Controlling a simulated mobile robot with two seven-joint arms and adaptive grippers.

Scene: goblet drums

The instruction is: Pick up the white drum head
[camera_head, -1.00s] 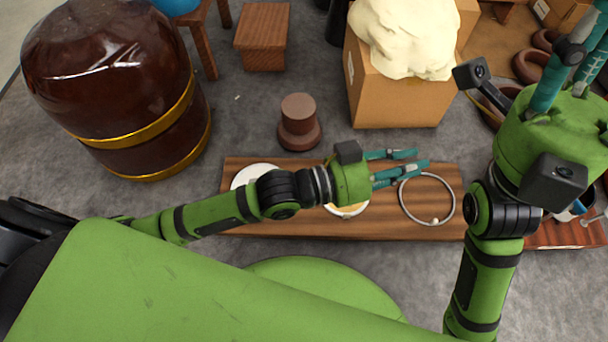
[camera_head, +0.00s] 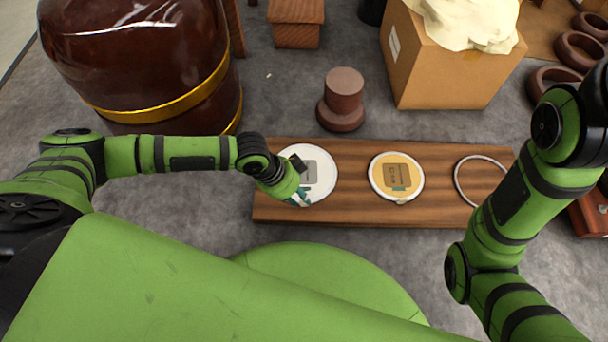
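The white drum head (camera_head: 323,183) is a white disc with a grey square mark. It lies at the left end of a brown wooden board (camera_head: 345,213). My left gripper (camera_head: 300,199) is over its lower left edge, with the teal fingertips pointing down. The gripper body covers part of the disc, and I cannot tell whether the fingers touch it or how far apart they are. My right arm comes up at the right, but its gripper is outside the view.
A tan disc with a white rim (camera_head: 377,184) lies mid-board, and a thin ring (camera_head: 457,183) lies at its right end. A brown stepped cylinder (camera_head: 343,95) stands behind the board. A large dark barrel (camera_head: 140,60) stands behind my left arm. A cardboard box (camera_head: 440,75) is at the back.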

